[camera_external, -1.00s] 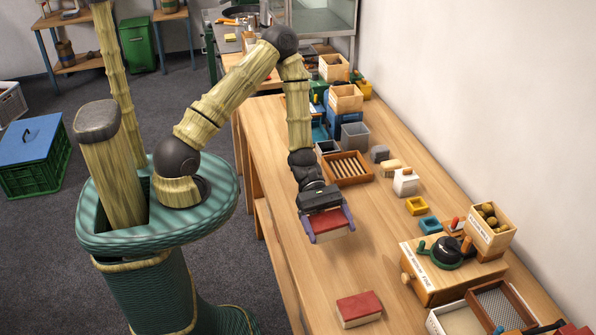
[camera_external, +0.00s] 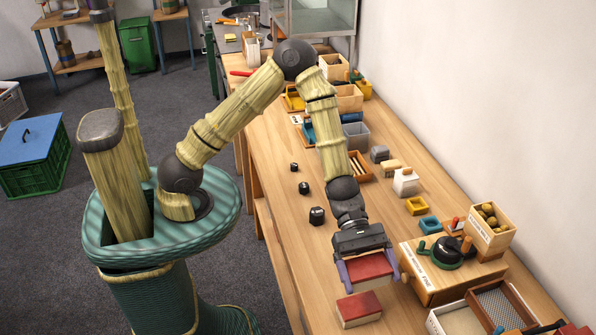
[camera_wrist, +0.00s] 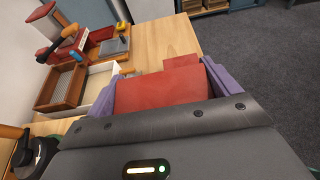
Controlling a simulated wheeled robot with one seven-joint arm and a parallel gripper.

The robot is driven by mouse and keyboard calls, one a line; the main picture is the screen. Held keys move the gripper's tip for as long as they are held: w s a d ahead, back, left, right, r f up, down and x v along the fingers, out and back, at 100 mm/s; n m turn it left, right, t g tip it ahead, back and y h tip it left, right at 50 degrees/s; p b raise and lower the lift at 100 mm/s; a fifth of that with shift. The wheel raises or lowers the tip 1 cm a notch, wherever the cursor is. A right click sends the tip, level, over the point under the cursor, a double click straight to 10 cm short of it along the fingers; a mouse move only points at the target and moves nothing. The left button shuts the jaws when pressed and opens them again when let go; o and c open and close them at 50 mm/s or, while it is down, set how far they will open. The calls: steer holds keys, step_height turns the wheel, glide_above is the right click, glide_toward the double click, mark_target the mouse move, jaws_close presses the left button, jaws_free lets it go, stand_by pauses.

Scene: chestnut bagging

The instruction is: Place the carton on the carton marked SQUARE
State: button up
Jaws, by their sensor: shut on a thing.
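My gripper (camera_external: 371,281) is shut on a red-topped carton (camera_external: 369,268), with a purple finger along each side. In the wrist view the held carton (camera_wrist: 160,91) fills the space between the fingers (camera_wrist: 163,85). A second red-topped carton with pale sides (camera_external: 359,308) lies on the table just in front of the held one in the external view. Part of its red top also shows past the held carton in the wrist view (camera_wrist: 182,62). The held carton appears above the table. I cannot read a SQUARE mark on either carton.
A wooden box with a dark round knob (camera_external: 447,274) stands close to the right of my gripper. Trays (camera_external: 502,308) lie at the lower right. Several small black pieces (camera_external: 316,215) stand left of my arm. The table (camera_external: 308,262) is bare to the left of the cartons.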

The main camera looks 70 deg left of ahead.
glide_above(362, 311)
steer(key=shift+f, duration=2.95)
steer(key=shift+f+p, duration=0.35)
steer(key=shift+f, duration=1.7)
steer(key=shift+f, duration=0.15)
steer(key=o, duration=0.8)
steer(key=shift+o, duration=0.2)
